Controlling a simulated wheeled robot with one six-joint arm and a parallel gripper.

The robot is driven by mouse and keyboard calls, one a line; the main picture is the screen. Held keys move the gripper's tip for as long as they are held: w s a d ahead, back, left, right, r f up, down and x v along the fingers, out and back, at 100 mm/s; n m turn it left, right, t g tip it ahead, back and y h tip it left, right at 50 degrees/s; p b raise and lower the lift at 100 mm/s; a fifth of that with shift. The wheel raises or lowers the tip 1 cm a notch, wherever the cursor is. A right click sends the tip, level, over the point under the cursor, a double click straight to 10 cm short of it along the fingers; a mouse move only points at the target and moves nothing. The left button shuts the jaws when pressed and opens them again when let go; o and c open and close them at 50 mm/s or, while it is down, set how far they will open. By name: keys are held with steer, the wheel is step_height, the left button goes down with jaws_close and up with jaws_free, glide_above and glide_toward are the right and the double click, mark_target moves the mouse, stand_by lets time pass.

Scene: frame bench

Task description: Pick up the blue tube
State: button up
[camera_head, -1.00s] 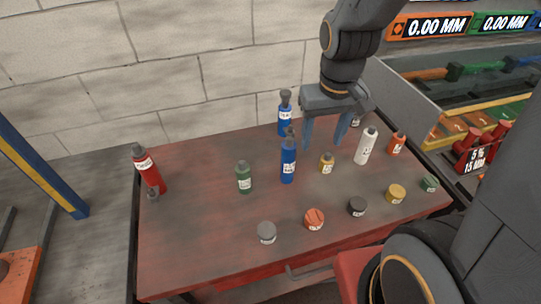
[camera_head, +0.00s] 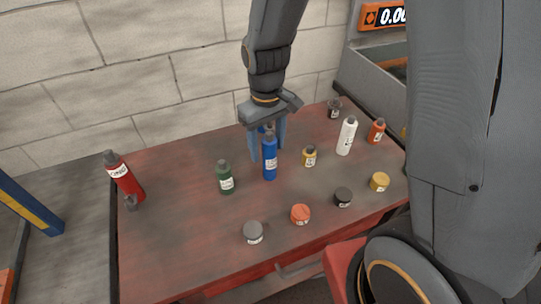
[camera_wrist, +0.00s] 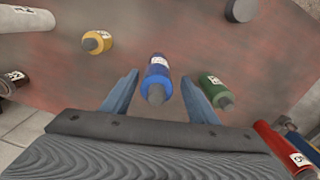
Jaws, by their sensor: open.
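A blue tube (camera_head: 269,160) with a white label and dark cap stands upright near the middle of the red workbench. In the wrist view the blue tube (camera_wrist: 157,72) shows between and beyond the fingers, its grey cap towards the camera. My gripper (camera_head: 267,154) is open and points down just behind the tube, one finger on each side of it in the picture. In the wrist view my gripper (camera_wrist: 160,78) is empty, with clear gaps beside the tube. A second blue container behind is mostly hidden by my gripper.
A green bottle (camera_head: 225,178) stands left of the tube and a small yellow bottle (camera_head: 309,156) right. A white bottle (camera_head: 347,136) and orange bottle (camera_head: 376,131) stand further right. Low jars line the front, including an orange jar (camera_head: 300,214). A red bottle (camera_head: 125,177) leans left.

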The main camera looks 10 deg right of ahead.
mark_target(269, 159)
steer(key=shift+s+d+f+p, duration=0.1)
steer(key=shift+f+p, duration=0.15)
steer(key=shift+f, duration=0.6)
steer(key=shift+w+d+f+p, duration=0.1)
steer(key=shift+f+p, duration=0.15)
steer(key=shift+f, duration=0.65)
steer(key=shift+s+d+f+p, duration=0.1)
steer(key=shift+f+p, duration=0.15)
steer(key=shift+f, duration=0.6)
jaws_close()
steer(key=shift+r, duration=0.2)
